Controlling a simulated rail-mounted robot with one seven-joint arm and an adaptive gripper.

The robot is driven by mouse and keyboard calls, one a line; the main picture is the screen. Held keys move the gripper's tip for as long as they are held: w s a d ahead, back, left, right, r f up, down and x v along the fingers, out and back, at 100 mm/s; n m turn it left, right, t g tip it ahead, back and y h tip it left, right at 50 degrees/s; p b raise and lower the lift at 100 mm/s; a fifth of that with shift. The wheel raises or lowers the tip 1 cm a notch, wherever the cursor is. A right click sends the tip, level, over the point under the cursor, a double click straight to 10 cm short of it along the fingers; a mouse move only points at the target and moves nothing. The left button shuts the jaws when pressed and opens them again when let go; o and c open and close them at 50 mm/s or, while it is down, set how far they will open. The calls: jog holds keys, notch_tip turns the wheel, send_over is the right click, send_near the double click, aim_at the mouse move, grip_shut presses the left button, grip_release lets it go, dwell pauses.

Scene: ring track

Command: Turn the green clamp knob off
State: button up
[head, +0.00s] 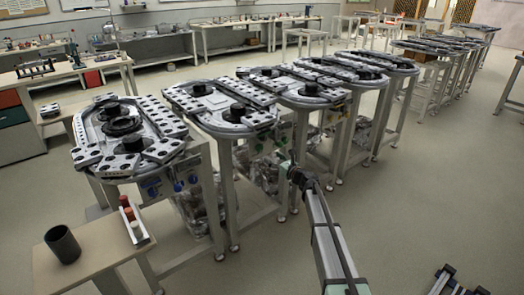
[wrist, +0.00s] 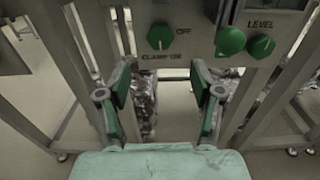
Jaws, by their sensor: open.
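The green clamp knob (wrist: 160,36) sits on a grey panel in the wrist view, with "OFF" printed at its upper right and a "CLAMP" label under it. The way its pointer faces is too small to tell surely. My gripper (wrist: 160,78) is open and empty, its two fingers apart, below and in front of the knob and not touching it. In the head view my gripper (head: 291,174) is beside the legs of a track table, near small green knobs that are partly hidden.
Two more green knobs, a middle one (wrist: 230,42) and the "LEVEL" knob (wrist: 262,47), are on the panel to the right. Table legs (wrist: 75,60) flank my gripper. Several ring-track tables (head: 222,107) stand in a row. A side table (head: 85,257) holds a dark cup (head: 63,244).

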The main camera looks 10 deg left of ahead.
aim_at(261, 149)
jog(key=x, duration=0.9)
jog(key=shift+p, duration=0.4)
jog(key=shift+d, duration=0.1)
jog(key=c, duration=1.1)
